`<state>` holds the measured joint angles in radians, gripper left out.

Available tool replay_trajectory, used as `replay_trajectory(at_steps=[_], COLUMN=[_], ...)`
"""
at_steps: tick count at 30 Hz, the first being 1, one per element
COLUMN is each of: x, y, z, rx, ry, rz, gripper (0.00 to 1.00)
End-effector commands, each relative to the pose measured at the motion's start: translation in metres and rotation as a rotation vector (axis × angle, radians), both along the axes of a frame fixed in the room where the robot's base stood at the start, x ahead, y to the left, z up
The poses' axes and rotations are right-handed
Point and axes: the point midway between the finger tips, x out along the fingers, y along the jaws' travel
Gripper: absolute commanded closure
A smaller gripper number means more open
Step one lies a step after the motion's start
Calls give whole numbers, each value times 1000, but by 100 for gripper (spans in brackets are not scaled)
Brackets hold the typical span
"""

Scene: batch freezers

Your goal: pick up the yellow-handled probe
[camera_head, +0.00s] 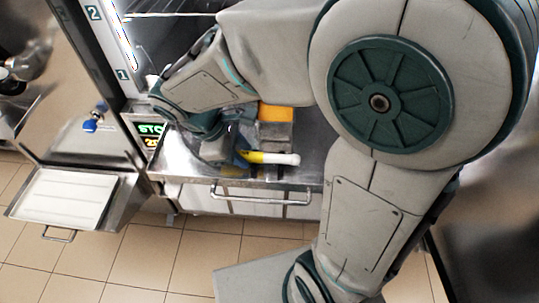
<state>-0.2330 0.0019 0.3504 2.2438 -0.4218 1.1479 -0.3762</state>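A rod-like thing, yellow at its left and white at its right end, lies near the front edge of the steel counter; I take it for the yellow-handled probe (256,157). Its left end is close to or behind my gripper (235,160), which reaches down to the counter from the upper left. My gripper's fingers are mostly hidden by my wrist, so I cannot tell whether they are open or touch the probe.
An orange-topped grey block (276,113) stands on the counter (190,160) just behind the probe. A bar handle (262,198) runs along the counter's front. Tiled floor lies in front.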

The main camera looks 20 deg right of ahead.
Motion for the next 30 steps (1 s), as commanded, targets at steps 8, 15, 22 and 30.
replay_trajectory(at_steps=[8, 15, 22, 30], x=[0, 0, 0, 0], y=[0, 0, 0, 0], z=[-2, -5, -5, -5], rx=[0, 0, 0, 0], ry=[0, 0, 0, 0], rz=[0, 0, 0, 0], gripper=[72, 72, 75, 100])
